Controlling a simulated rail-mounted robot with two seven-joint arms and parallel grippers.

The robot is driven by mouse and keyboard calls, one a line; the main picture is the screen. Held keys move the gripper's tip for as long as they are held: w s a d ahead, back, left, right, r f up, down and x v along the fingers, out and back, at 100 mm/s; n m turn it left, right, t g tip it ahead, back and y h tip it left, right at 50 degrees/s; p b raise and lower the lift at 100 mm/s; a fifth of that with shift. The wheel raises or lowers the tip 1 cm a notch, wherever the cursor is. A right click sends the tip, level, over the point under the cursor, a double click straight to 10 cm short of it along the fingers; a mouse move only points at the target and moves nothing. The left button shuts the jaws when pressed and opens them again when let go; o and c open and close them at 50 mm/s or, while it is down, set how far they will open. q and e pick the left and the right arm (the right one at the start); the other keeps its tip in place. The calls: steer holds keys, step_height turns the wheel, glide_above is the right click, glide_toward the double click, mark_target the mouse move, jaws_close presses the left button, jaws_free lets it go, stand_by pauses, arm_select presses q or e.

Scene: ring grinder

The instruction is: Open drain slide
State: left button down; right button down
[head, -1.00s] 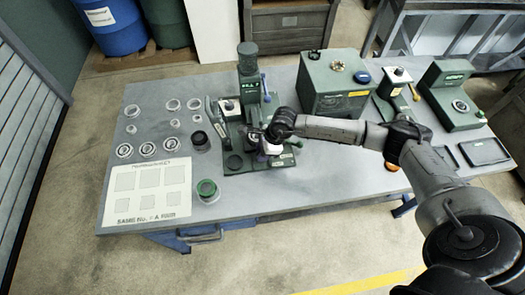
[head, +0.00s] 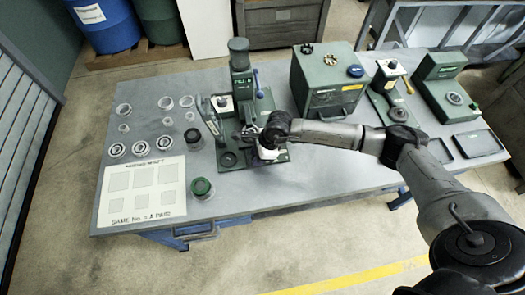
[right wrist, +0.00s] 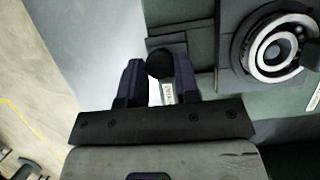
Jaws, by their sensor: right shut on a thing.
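The green fill press (head: 241,85) stands on its base plate on the workbench. My right gripper (head: 262,138) is low at the front right of this press, and my arm and hand cover that part in the head view. In the right wrist view, the right gripper's two dark fingers (right wrist: 158,72) are on either side of a round black knob (right wrist: 160,64) and shut on it. A small pale label (right wrist: 168,93) shows just below the knob. Whether the knob belongs to the drain slide cannot be read. My left gripper is not in view.
A ringed round fitting (right wrist: 276,48) is right of the fingers. A green box machine (head: 325,85) stands right of the press. Rings, jars and a white marked board (head: 146,190) lie to the left. The bench front (head: 300,195) is clear.

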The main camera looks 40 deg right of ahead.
steer(key=c, duration=0.8)
jaws_free()
steer(key=v, duration=1.3)
steer(key=shift+s+d+r, duration=0.1)
steer(key=shift+r, duration=0.3)
